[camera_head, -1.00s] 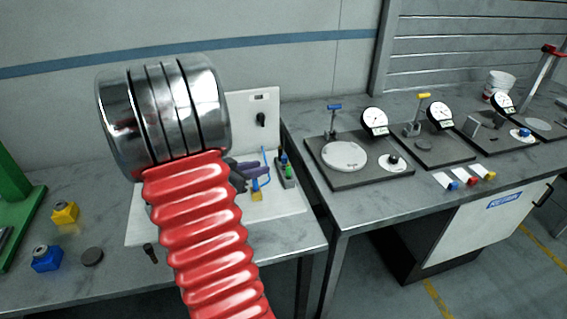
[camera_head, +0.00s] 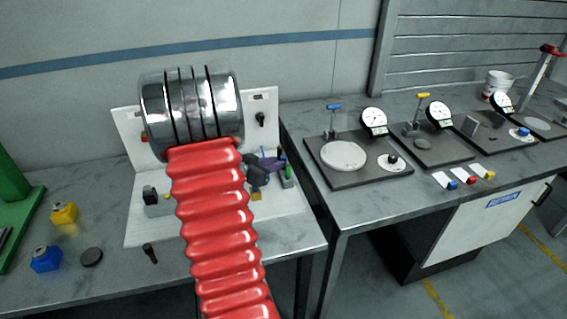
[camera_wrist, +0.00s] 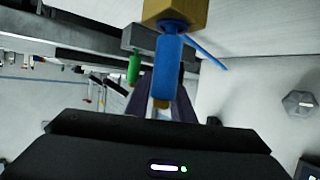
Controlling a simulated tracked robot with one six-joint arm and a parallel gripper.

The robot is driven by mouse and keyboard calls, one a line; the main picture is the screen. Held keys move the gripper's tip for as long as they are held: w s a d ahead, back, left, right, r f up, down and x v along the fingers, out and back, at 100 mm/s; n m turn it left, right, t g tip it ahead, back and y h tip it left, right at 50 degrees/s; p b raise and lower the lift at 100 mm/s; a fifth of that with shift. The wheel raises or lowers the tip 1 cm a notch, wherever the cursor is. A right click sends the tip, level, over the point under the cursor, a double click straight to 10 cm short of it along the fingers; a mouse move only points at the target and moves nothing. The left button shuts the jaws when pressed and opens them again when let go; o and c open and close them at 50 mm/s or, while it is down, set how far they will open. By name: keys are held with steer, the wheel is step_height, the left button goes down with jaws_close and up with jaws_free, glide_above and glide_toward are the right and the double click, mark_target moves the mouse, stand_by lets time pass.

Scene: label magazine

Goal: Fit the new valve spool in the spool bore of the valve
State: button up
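My gripper (camera_head: 268,165) has purple fingers and is at the right part of the white panel's base. In the wrist view its fingers (camera_wrist: 162,105) lie around or just behind a blue cylinder (camera_wrist: 168,70), which joins a gold block (camera_wrist: 175,11). Contact and finger gap are unclear. The gold block (camera_head: 256,196) shows below the gripper in the head view. A green cylinder (camera_wrist: 134,68) joins a grey block (camera_wrist: 140,37) beside it; the green piece (camera_head: 288,171) also shows in the head view. I cannot tell which piece is the new spool or which block is the valve.
The white panel (camera_head: 262,98) stands behind, with a black knob (camera_head: 261,119). A dark block (camera_head: 150,195) is at the base's left.

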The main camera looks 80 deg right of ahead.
steer(key=shift+d, duration=0.1)
steer(key=shift+x, duration=2.5)
steer(key=shift+c, duration=0.6)
jaws_close()
